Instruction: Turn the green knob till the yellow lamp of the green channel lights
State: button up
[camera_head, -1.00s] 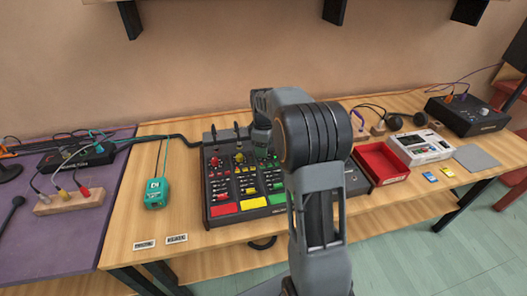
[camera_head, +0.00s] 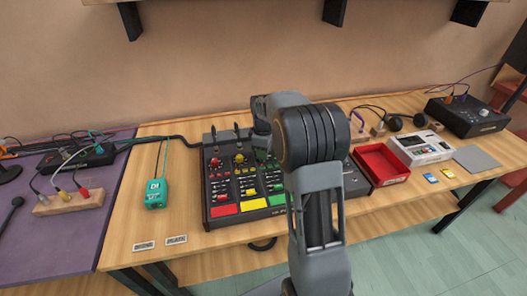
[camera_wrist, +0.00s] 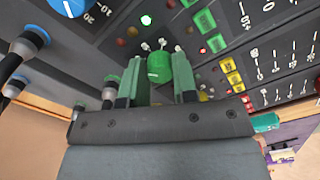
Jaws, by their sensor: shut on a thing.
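The green knob (camera_wrist: 158,68) shows in the wrist view, on the dark panel of the mixer. My gripper (camera_wrist: 157,75) is shut on it, one finger on each side. A red lamp (camera_wrist: 202,50) glows by the green buttons. In the head view the mixer (camera_head: 208,205) stands on the table with red, yellow and green channels; my arm hides the green knob and my gripper there.
A blue knob (camera_wrist: 70,4) and cable plugs (camera_wrist: 22,50) lie close to my gripper in the wrist view. On the table, a teal box (camera_head: 156,193) stands left of the mixer and a red tray (camera_head: 398,178) right of it.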

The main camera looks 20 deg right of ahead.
jog(key=shift+c, duration=0.5)
jog(key=shift+m, duration=0.3)
jog(key=shift+m+p, duration=0.95)
jog(key=shift+m, duration=1.65)
jog(key=o, duration=0.9)
jog(key=shift+r, duration=0.1)
notch_tip(320, 180, up, 14)
jog(key=shift+f+p, duration=0.15)
jog(key=shift+p, duration=0.4)
